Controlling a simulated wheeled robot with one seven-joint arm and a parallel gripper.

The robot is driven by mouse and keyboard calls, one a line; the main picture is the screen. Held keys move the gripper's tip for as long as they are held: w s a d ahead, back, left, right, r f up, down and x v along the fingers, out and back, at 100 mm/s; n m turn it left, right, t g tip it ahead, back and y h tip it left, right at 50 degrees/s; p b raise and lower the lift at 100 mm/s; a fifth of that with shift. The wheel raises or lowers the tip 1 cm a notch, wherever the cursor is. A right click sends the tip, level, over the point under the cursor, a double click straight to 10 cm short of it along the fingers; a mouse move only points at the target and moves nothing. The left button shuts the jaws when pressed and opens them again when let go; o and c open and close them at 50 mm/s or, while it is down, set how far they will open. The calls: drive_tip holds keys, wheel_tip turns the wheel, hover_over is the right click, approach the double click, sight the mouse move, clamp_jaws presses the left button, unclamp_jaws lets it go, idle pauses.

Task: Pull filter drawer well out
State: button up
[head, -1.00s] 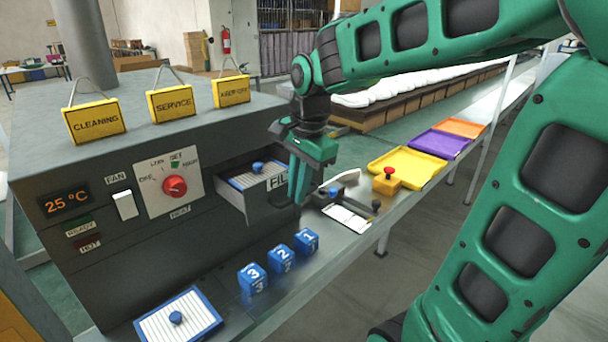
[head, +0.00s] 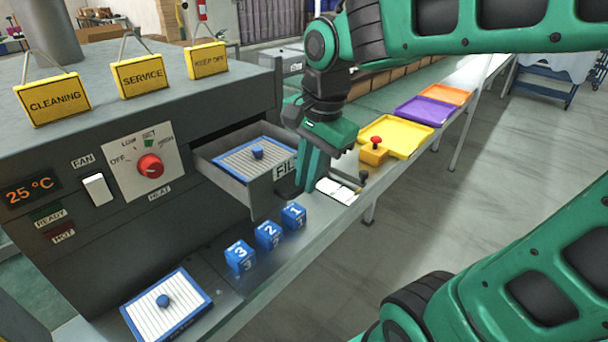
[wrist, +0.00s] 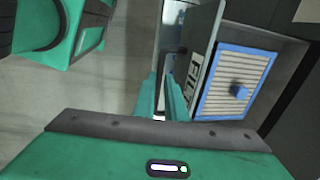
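The grey filter drawer (head: 232,186) stands far out of the machine's front, with a partly covered "FIL" label on its face. A blue-framed white filter (head: 240,163) with a blue knob lies inside it. My gripper (head: 299,190) is at the drawer's front face, its fingers pointing down around the dark handle (head: 284,194). In the wrist view the two fingers (wrist: 163,82) are close together beside the drawer front (wrist: 203,35), and the filter (wrist: 237,85) shows behind it. The grip appears shut on the handle, though the fingers partly hide it.
Blue number blocks (head: 268,235) and a second filter (head: 168,303) rest on the ledge below. The floor (head: 450,215) beside the ledge is clear.

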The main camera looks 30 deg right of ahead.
drive_tip(key=o, duration=0.3)
drive_tip(key=r, duration=0.3)
drive_tip(key=s+r, duration=0.1)
drive_tip(key=r, duration=0.6)
drive_tip(key=shift+s+d+r, duration=0.3)
drive_tip(key=shift+s+d, duration=0.05)
drive_tip(key=s+d+f+n, duration=0.2)
drive_tip(key=s+d+f, duration=0.2)
drive_tip(key=d+f, duration=0.1)
drive_tip(key=s+d+f+n+g, duration=0.1)
drive_tip(key=s+d+f+n, duration=0.2)
drive_tip(key=f, duration=0.4)
drive_tip(key=s+d+f+n+g, duration=0.1)
drive_tip(key=s+d+f+n, duration=0.1)
drive_tip(key=s+d+f, duration=0.4)
drive_tip(key=shift+s+d+n+h, duration=0.1)
drive_tip(key=shift+d+n+h, duration=0.2)
drive_tip(key=shift+r, duration=0.1)
